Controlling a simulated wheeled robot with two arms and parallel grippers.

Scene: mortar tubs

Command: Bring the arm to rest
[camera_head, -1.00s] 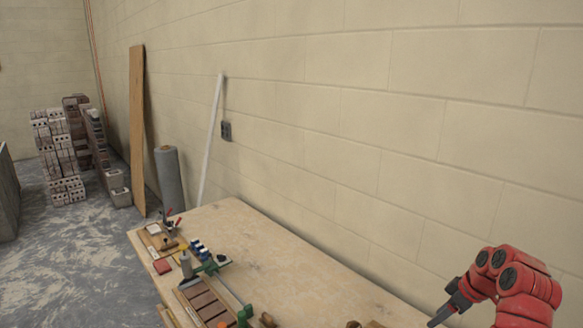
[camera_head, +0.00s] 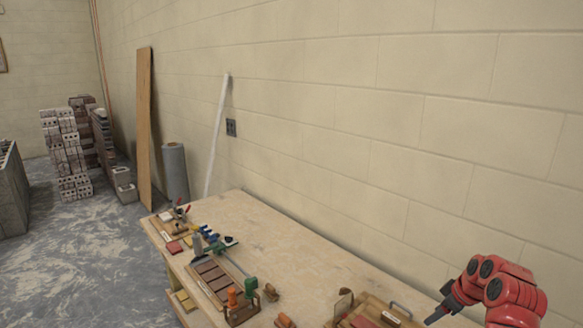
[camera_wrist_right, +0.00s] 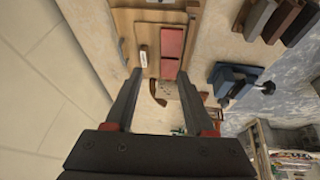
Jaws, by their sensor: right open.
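My right arm (camera_head: 500,290) is red and comes in at the lower right of the head view, over the wall-side part of the wooden workbench (camera_head: 290,260). My right gripper (camera_head: 434,316) is dark and points down and left. In the right wrist view its two fingers (camera_wrist_right: 160,80) are apart with nothing held between them. Beyond the fingertips in that view lie a wooden board (camera_wrist_right: 185,20) and a reddish block (camera_wrist_right: 172,40) on the bench. My left gripper is not in view.
A tray of brown bricks (camera_head: 213,278), orange and green-handled tools (camera_head: 250,286) and a wooden tray (camera_head: 372,312) lie on the bench. A grey roll (camera_head: 174,172), a plank (camera_head: 144,130) and brick stacks (camera_head: 65,155) stand beyond. The back middle of the bench is clear.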

